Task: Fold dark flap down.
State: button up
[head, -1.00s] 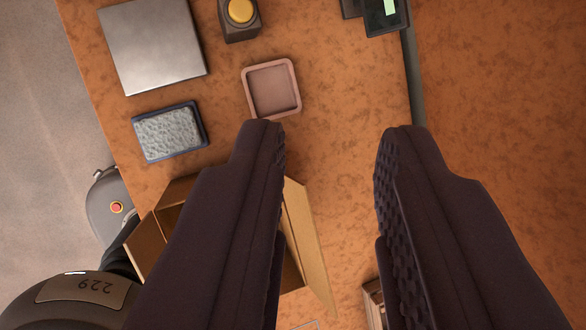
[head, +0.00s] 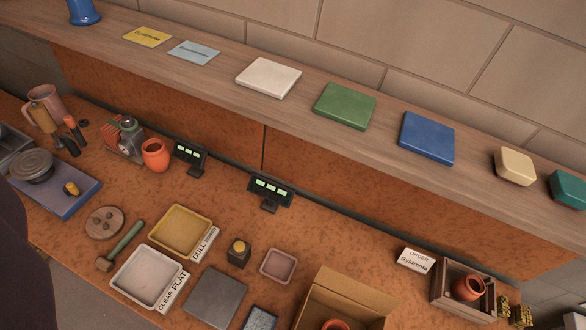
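A cardboard box (head: 347,290) stands at the bottom edge of the head view, right of centre, cut off by the frame. Its top is open and a terracotta pot shows inside. The part of the box in view is brown board; I cannot single out a dark flap, and the near side is out of frame. A dark rounded shape at the left edge is probably part of my gripper (head: 10,260). Its fingertips are not shown, so its opening cannot be told. It is far from the box.
A long shelf (head: 215,28) with coloured tiles runs above the bench. Left of the box are a pink tray (head: 278,265), a grey slab (head: 216,297) and a button box (head: 239,252). Right is a wooden crate (head: 463,290) with a pot and an order card (head: 415,260).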

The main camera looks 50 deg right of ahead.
aim_at(353, 288)
jog(key=i+j+z, duration=0.15)
jog(key=j+z, duration=0.2)
jog(key=j, duration=0.2)
jog(key=i+j+z, duration=0.1)
jog(key=j+z, duration=0.25)
jog(key=j, duration=0.25)
jog(key=l+z, duration=0.15)
jog(key=z, duration=0.3)
jog(key=i+l+z, duration=0.1)
jog(key=z, duration=0.35)
jog(key=i+z, duration=0.15)
jog(key=z, duration=0.3)
jog(key=i+l+z, duration=0.1)
jog(key=z, duration=0.3)
